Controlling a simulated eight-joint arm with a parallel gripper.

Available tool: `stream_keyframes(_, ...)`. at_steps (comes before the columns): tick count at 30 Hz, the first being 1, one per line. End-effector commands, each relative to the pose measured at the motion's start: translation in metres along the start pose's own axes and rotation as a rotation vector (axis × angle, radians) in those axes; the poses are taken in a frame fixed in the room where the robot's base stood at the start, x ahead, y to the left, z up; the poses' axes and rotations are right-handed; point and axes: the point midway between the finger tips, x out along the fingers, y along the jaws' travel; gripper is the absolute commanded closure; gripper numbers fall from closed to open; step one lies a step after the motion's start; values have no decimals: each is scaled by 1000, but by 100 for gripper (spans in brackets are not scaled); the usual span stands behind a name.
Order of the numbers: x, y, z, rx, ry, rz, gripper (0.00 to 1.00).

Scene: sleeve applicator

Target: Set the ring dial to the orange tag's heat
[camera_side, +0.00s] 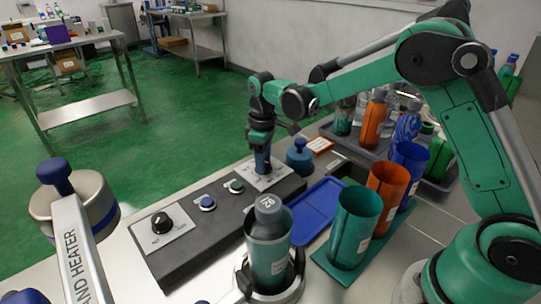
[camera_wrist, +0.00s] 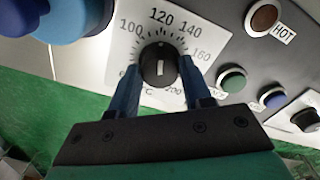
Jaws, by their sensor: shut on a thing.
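My gripper (camera_wrist: 160,85) is shut on the black ring dial (camera_wrist: 158,62), one blue finger on each side of it. The dial sits on a white scale plate (camera_wrist: 205,38) with numbers such as 100, 120, 140, 160 and 200. A white mark on the dial's face stands roughly upright in the wrist view; which number it indicates I cannot tell. In the side view my gripper (camera_side: 262,160) points down at the plate (camera_side: 268,180), and its fingers hide the dial. An orange-edged card (camera_side: 320,145), perhaps the orange tag, lies behind the console; its writing is too small to read.
The dark console (camera_side: 190,250) also carries another black knob (camera_side: 161,222), a blue button (camera_side: 207,203) and a green button (camera_side: 235,186). A grey-capped bottle (camera_side: 268,232) stands in a ring holder. A blue tray (camera_side: 318,210) and teal, orange and blue sleeves stand to the right.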

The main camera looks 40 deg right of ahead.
Motion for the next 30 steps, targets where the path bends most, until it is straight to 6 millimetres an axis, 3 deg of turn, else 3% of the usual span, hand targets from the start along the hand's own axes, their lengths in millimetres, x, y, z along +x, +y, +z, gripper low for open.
stream_keyframes(7, -1, 0, 0, 1, -2, -1, 100)
stream_keyframes(8, -1, 0, 0, 1, -2, -1, 54)
stream_keyframes(11, 0, 0, 0, 1, -2, -1, 25)
stream_keyframes(21, -3, 0, 0, 2, 0, 0, 25)
stream_keyframes(30, -44, 0, 0, 1, -1, 0, 25)
